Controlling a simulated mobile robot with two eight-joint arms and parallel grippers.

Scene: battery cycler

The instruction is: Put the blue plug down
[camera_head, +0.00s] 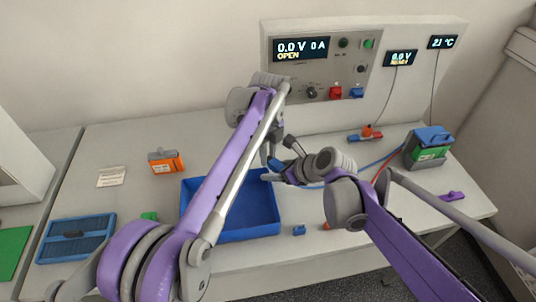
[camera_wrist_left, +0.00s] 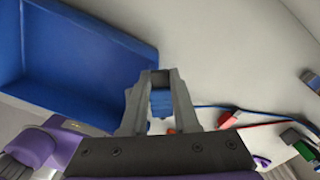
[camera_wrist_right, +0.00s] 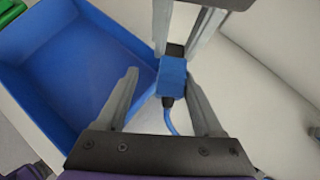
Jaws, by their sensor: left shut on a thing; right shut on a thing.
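The blue plug (camera_wrist_right: 172,77) is held above the table, beside the right edge of the blue tray (camera_head: 250,234). A blue cable (camera_wrist_right: 171,124) runs from it. My left gripper (camera_wrist_left: 160,76) is shut on the plug, which shows between its fingers in the left wrist view (camera_wrist_left: 161,102).
The cycler (camera_head: 320,72) stands at the back with red and blue sockets. A battery (camera_head: 428,148) is at the right with cables. A small blue piece (camera_head: 299,230) lies right of the tray. An orange device (camera_head: 166,162) and a paper note (camera_head: 111,177) lie at the left.

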